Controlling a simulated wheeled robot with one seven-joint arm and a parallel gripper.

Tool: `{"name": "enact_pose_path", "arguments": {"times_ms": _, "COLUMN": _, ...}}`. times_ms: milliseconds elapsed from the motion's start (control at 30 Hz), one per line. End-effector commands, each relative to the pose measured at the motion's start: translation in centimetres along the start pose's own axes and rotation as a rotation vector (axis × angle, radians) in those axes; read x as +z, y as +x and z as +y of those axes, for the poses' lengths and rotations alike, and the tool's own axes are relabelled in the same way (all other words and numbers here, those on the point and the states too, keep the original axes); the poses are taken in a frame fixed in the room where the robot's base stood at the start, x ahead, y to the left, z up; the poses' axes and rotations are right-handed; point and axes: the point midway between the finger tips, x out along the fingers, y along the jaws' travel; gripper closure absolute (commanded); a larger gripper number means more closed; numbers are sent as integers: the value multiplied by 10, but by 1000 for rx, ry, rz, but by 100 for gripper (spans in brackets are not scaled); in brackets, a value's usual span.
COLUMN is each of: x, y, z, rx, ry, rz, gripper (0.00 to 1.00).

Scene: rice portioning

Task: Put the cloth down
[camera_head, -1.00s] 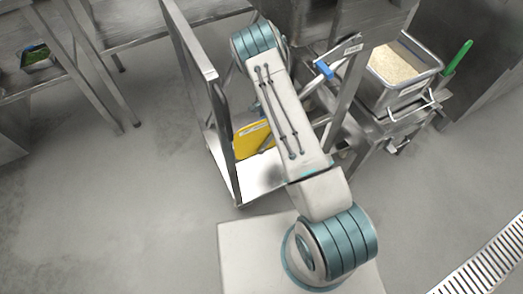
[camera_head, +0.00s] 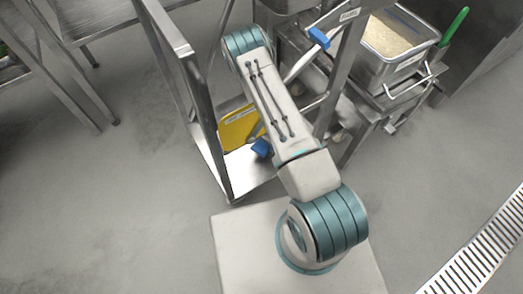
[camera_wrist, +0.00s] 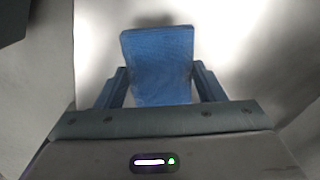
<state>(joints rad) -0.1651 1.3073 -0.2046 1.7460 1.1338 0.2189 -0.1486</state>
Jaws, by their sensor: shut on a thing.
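The blue cloth (camera_wrist: 160,60) stands between my gripper's two blue fingers in the wrist view. My gripper (camera_wrist: 160,88) is shut on it. Behind it is a pale, bright surface; I cannot tell whether the cloth touches it. In the head view a blue patch (camera_head: 262,148) shows beside my arm, over the low shelf of a metal cart; it looks like the cloth or a finger. The rest of my gripper is hidden behind my arm there.
A metal cart with a low shelf (camera_head: 240,186) and upright frame stands ahead, with a yellow board (camera_head: 236,130) in it. To the right are a steel container of rice (camera_head: 392,36), a green handle (camera_head: 455,26) and a blue item (camera_head: 319,37) on a rack.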

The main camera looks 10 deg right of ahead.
Motion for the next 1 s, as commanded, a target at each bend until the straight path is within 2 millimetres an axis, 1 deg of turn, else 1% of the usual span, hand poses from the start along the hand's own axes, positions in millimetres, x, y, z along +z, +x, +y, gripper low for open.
{"name": "enact_pose_path", "arguments": {"times_ms": 33, "x": 5, "y": 5, "z": 2, "rx": 0, "ry": 3, "rz": -1, "gripper": 59}}
{"name": "enact_pose_path", "arguments": {"times_ms": 100, "x": 9, "y": 7, "z": 3, "rx": 0, "ry": 2, "rz": 1, "gripper": 59}}
{"name": "enact_pose_path", "arguments": {"times_ms": 167, "x": 12, "y": 9, "z": 3, "rx": 0, "ry": 0, "rz": 0, "gripper": 59}}
{"name": "enact_pose_path", "arguments": {"times_ms": 233, "x": 13, "y": 15, "z": 3, "rx": 1, "ry": -1, "rz": 0, "gripper": 59}}
{"name": "enact_pose_path", "arguments": {"times_ms": 400, "x": 13, "y": 41, "z": 3, "rx": 1, "ry": -2, "rz": 0, "gripper": 59}}
{"name": "enact_pose_path", "arguments": {"times_ms": 467, "x": 12, "y": 47, "z": 2, "rx": 0, "ry": -3, "rz": 1, "gripper": 59}}
{"name": "enact_pose_path", "arguments": {"times_ms": 700, "x": 12, "y": 47, "z": 2, "rx": -1, "ry": -3, "rz": 2, "gripper": 59}}
{"name": "enact_pose_path", "arguments": {"times_ms": 867, "x": 12, "y": 52, "z": 2, "rx": -1, "ry": -3, "rz": 2, "gripper": 59}}
{"name": "enact_pose_path", "arguments": {"times_ms": 900, "x": 12, "y": 50, "z": 2, "rx": -1, "ry": -3, "rz": 2, "gripper": 29}}
{"name": "enact_pose_path", "arguments": {"times_ms": 933, "x": 12, "y": 50, "z": 2, "rx": -1, "ry": -3, "rz": 2, "gripper": 21}}
{"name": "enact_pose_path", "arguments": {"times_ms": 967, "x": 12, "y": 50, "z": 2, "rx": -1, "ry": -3, "rz": 2, "gripper": 16}}
{"name": "enact_pose_path", "arguments": {"times_ms": 1000, "x": 12, "y": 50, "z": 2, "rx": -1, "ry": -3, "rz": 2, "gripper": 16}}
